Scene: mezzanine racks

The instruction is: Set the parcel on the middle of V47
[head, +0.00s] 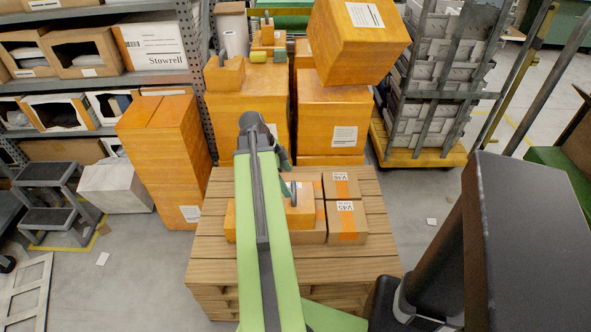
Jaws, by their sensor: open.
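An orange parcel (301,217) sits on top of a low cardboard box (313,236) on the wooden pallet. My green arm hides the left part of both. No V47 label can be read; the boxes beside it to the right read V46 (341,185) and V45 (346,223), upside down. My gripper (292,190) is at the parcel's top, open, with a dark finger showing beside the arm. The other finger is hidden, and I cannot tell whether the fingers touch the parcel.
The pallet (370,262) has bare boards in front and to the right. Tall orange cartons (333,112) stand close behind it, one tilted on top (358,40). A loaded cart (432,100) stands back right, a step stool (48,205) left.

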